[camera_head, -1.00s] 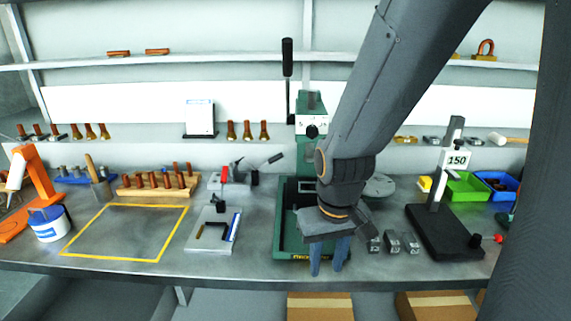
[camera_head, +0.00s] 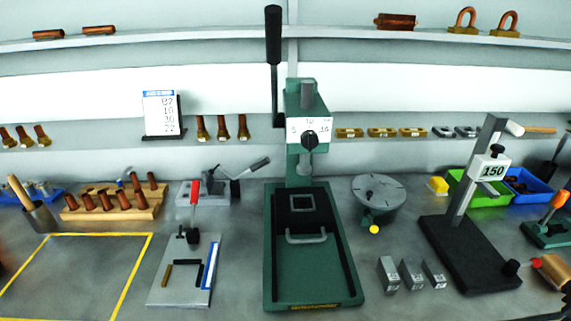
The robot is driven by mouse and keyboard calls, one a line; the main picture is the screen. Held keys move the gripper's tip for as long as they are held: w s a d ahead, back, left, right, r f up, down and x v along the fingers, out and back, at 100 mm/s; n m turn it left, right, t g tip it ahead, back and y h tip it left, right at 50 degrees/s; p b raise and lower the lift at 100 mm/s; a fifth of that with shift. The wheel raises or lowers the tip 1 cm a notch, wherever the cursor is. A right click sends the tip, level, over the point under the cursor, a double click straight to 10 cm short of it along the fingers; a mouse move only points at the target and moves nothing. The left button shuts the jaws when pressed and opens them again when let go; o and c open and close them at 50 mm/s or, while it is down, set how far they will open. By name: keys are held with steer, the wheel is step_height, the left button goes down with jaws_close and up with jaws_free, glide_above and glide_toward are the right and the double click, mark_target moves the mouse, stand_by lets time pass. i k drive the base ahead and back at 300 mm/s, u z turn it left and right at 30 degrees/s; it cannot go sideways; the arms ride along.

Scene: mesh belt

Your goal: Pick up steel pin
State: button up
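I cannot pick out a steel pin for certain. A blue tray (camera_head: 57,196) at the far left, partly hidden behind a cup holding a wooden handle (camera_head: 38,214), has small dark and grey pieces in it, too small to tell apart. Next to it a wooden block (camera_head: 110,212) holds several upright copper-coloured pins (camera_head: 105,200). A small bluish-grey piece (camera_head: 121,182) shows behind the block. My gripper is not in the current view, so its fingers and anything in them are hidden.
A green press (camera_head: 312,250) with a tall black lever stands mid-bench. A fixture plate (camera_head: 180,283) lies left of it, beside an empty yellow-outlined area (camera_head: 75,280). Right are small steel blocks (camera_head: 411,275), a black-based stand (camera_head: 468,255) and a green bin (camera_head: 480,191).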

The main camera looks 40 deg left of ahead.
mark_target(205, 175)
steer(key=z, duration=1.05)
steer(key=k, duration=0.9)
steer(key=u, duration=1.8)
